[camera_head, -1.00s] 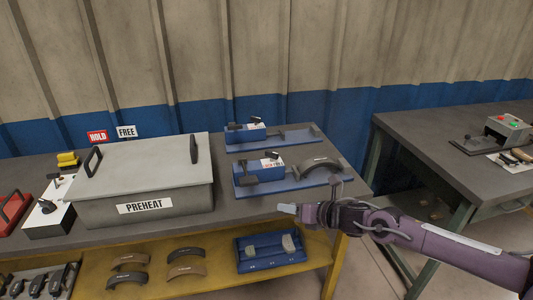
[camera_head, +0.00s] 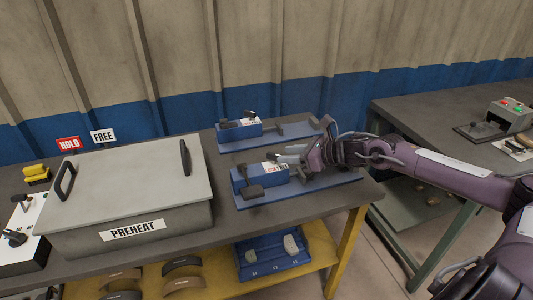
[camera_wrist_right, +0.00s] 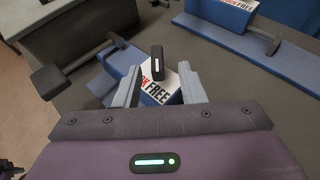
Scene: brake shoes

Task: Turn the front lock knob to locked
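The front fixture (camera_head: 262,178) is a blue block on a blue plate with a black clamp handle. Its lock knob (camera_wrist_right: 157,62) is a small black bar with a white mark. It stands at the edge of a white label (camera_wrist_right: 162,88) on which "FREE" reads clearly and the other word is partly covered by the knob. My right gripper (camera_head: 289,154) is over the front fixture; in the right wrist view its fingers (camera_wrist_right: 159,88) are open, one each side of the knob and label. I cannot tell whether they touch the knob. My left gripper is not in view.
A rear fixture (camera_head: 238,130) of the same kind stands behind. The grey PREHEAT box (camera_head: 125,190) stands to the left, with HOLD (camera_head: 68,144) and FREE (camera_head: 103,136) signs behind it. A blue tray (camera_head: 271,262) and brake shoes (camera_head: 182,263) lie on the yellow shelf below.

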